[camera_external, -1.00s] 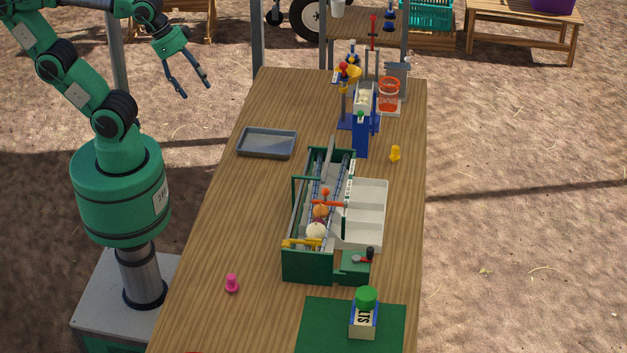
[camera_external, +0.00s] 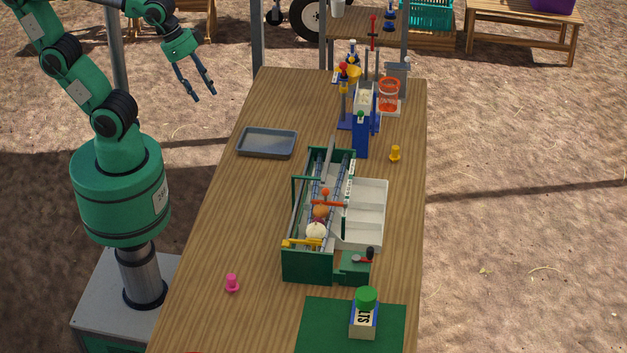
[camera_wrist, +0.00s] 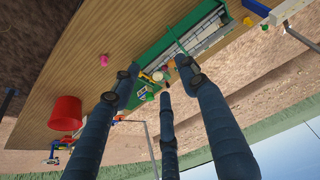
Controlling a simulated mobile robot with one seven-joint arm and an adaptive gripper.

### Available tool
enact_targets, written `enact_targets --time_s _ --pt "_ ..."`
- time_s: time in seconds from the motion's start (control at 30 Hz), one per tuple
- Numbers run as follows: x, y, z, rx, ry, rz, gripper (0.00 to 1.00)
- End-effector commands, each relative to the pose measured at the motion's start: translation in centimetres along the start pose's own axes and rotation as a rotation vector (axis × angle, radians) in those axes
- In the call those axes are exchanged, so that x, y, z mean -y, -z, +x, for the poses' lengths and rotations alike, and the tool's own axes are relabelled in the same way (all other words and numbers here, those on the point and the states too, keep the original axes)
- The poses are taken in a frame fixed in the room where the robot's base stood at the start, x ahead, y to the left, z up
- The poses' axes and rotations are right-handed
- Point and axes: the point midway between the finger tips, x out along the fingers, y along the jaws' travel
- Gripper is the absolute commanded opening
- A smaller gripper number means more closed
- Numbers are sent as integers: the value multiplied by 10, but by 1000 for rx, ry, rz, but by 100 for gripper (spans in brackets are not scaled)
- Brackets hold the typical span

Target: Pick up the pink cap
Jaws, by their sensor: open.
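The pink cap (camera_external: 232,283) stands upright on the near left part of the wooden table. In the wrist view the pink cap (camera_wrist: 104,61) shows left of the green machine. My gripper (camera_external: 205,94) is open and empty, in the air off the table's left edge, well away from the cap. In the wrist view the fingers (camera_wrist: 155,80) are spread, with nothing between them near the tips but the distant scene.
A green sorting machine (camera_external: 308,268) with onions stands mid-table, right of the cap. A grey tray (camera_external: 266,144) lies at the left edge. A green mat (camera_external: 318,335) holds a green-capped box (camera_external: 363,320). A yellow cap (camera_external: 395,153) stands at right. Table around the pink cap is clear.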

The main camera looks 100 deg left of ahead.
Motion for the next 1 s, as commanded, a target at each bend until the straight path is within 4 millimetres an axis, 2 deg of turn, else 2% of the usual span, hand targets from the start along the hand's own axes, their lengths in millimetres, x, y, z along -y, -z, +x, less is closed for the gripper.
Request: enact_targets --time_s 0.3,0.53,0.8,1.0 --pt "-56 44 57 111 -34 -37 44" --pt "-108 63 109 192 -41 -65 44" --pt "-177 65 179 282 -28 -94 44" --pt "-229 48 235 346 -4 -113 44"
